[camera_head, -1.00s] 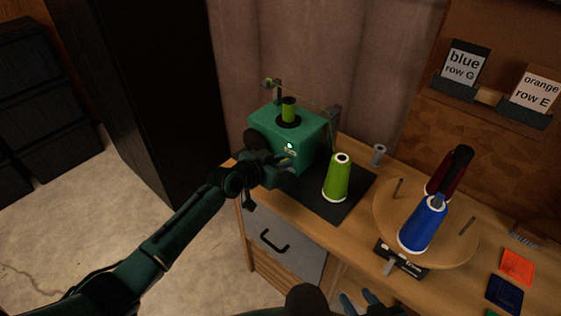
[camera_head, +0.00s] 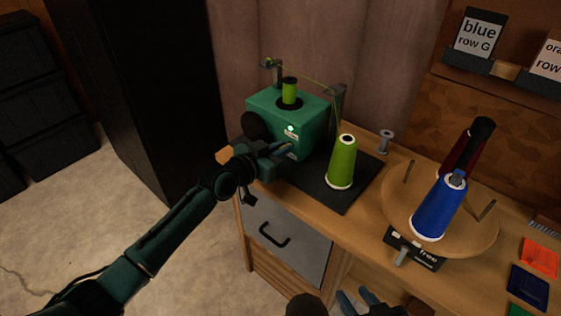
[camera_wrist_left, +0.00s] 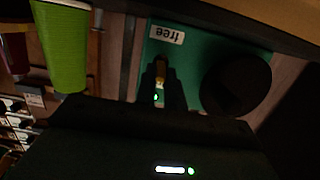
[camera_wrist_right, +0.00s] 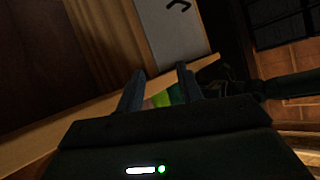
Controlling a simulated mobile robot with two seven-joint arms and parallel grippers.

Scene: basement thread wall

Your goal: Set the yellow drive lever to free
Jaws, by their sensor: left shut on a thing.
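The green winding machine (camera_head: 295,108) stands on the bench with a lime thread spool (camera_head: 290,92) on top and a lit green lamp on its front. My left gripper (camera_head: 284,149) is at the machine's front. In the left wrist view, the yellow drive lever (camera_wrist_left: 160,72) shows as a small yellow tip between the fingers, which are shut on it. A white label reading "free" (camera_wrist_left: 167,34) is on the green face beyond the fingertips. The fingers hide much of the lever. My right gripper (camera_wrist_right: 162,82) is empty with its fingers apart, low before the bench's front edge.
A lime thread cone (camera_head: 341,163) stands on a dark mat beside the machine. A blue cone (camera_head: 438,209) and a dark red one stand on a round wooden turntable (camera_head: 395,205) to the right. A grey drawer (camera_head: 286,240) is below the machine. Open floor lies left.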

